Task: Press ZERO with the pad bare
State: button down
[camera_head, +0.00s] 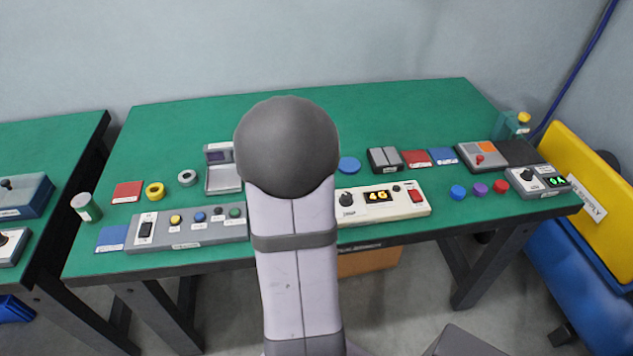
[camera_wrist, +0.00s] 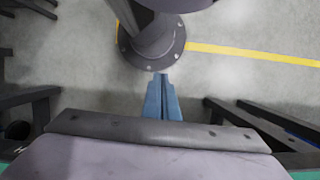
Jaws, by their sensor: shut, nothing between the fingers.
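My gripper shows in the wrist view (camera_wrist: 162,98) as two blue fingers, shut together and empty, above the floor. In the head view my arm stands in front of the bench and the fingers are not visible. I cannot read which button is ZERO. A grey button strip (camera_head: 192,241) with a black switch and yellow, blue, dark and green buttons lies at the front left. A white unit (camera_head: 358,216) with a lit display (camera_head: 378,196) lies at the front middle. A dark square pad (camera_head: 517,153) at the right looks bare; I cannot tell whether it is the task's pad.
A grey opened box (camera_head: 222,181), a yellow ring (camera_head: 155,192), red and blue squares, and several coloured caps lie on the green bench (camera_head: 290,97). A small display unit (camera_head: 538,182) is at the right front. A yellow bin (camera_head: 590,190) stands right. The bench's back is clear.

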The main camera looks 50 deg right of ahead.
jog(key=s+d+r+m+t+y+p, duration=0.2)
jog(key=d+r+m+t+y+p, duration=0.15)
jog(key=d+r+m+p, duration=1.2)
jog(key=w+d+n+t+p, duration=0.1)
jog(key=w, duration=0.1)
jog(key=w+d+n+t+h+p, duration=0.1)
jog(key=w, duration=0.1)
jog(key=w+d+f+n+t+h+p, duration=0.1)
jog(key=w+d+t, duration=0.1)
jog(key=shift+d+n, duration=0.1)
jog(key=shift+n, duration=0.25)
jog(key=w+d+r+t, duration=0.2)
jog(key=w+r+t, duration=0.1)
jog(key=w+r, duration=0.2)
jog(key=shift+w+d+r, duration=0.35)
jog(key=shift+d, duration=0.05)
jog(key=shift+f, duration=0.2)
jog(key=shift+f+b, duration=3.25)
jog(key=shift+f, duration=1)
